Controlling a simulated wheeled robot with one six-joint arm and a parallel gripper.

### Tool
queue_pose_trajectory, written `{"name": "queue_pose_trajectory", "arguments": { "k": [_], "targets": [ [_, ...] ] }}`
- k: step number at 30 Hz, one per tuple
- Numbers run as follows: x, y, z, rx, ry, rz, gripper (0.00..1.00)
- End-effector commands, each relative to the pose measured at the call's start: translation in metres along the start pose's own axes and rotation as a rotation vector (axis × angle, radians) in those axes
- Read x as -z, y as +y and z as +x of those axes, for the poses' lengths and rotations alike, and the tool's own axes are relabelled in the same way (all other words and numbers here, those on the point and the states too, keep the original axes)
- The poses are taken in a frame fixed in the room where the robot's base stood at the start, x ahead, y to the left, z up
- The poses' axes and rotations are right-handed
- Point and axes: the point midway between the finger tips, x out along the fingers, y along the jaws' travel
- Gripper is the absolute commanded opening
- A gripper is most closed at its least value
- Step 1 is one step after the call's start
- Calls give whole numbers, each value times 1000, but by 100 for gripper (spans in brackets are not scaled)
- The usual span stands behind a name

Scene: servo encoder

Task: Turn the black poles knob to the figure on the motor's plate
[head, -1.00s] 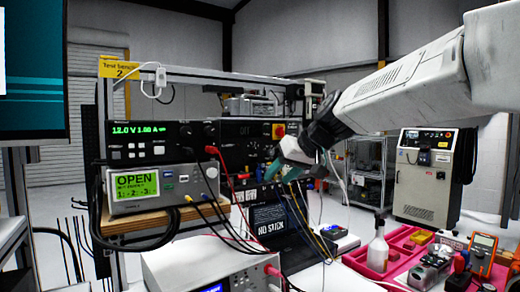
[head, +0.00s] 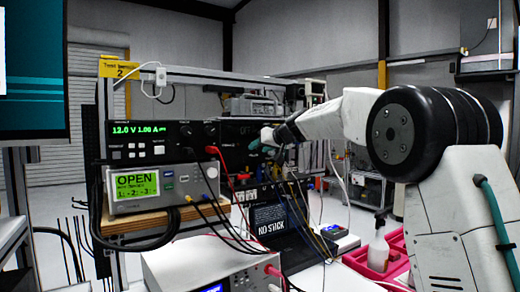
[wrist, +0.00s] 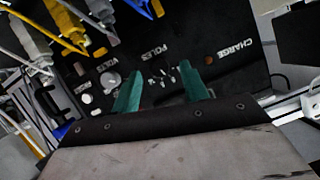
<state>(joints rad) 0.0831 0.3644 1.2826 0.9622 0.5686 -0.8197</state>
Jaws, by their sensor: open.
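In the wrist view, the black panel (wrist: 205,30) carries lettering that reads POLES and CHARGE, seen turned over. Close to the POLES lettering, small white marks surround a dark spot that looks like the black poles knob (wrist: 160,78); its pointer is too small to read. My gripper (wrist: 164,88) is open, its two teal fingers apart on either side of that spot, with nothing held. I cannot tell how far the fingertips are from the panel. In the head view my gripper (head: 262,140) is at the dark instrument front, and its arm hides part of it. I cannot make out the motor's plate.
A pale knob (wrist: 110,79) sits beside the left finger. Yellow, white and blue leads crowd the wrist view's upper left.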

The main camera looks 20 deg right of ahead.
Motion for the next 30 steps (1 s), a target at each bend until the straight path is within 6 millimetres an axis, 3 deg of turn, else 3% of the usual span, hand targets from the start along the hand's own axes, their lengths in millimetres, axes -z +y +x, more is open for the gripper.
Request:
{"name": "queue_pose_trajectory", "arguments": {
  "k": [11,16,30],
  "targets": [
    [0,0,8,-1,0,0,44],
    [0,0,8,-1,0,0,0],
    [0,2,8,34,-1,86,0]
  ]
}}
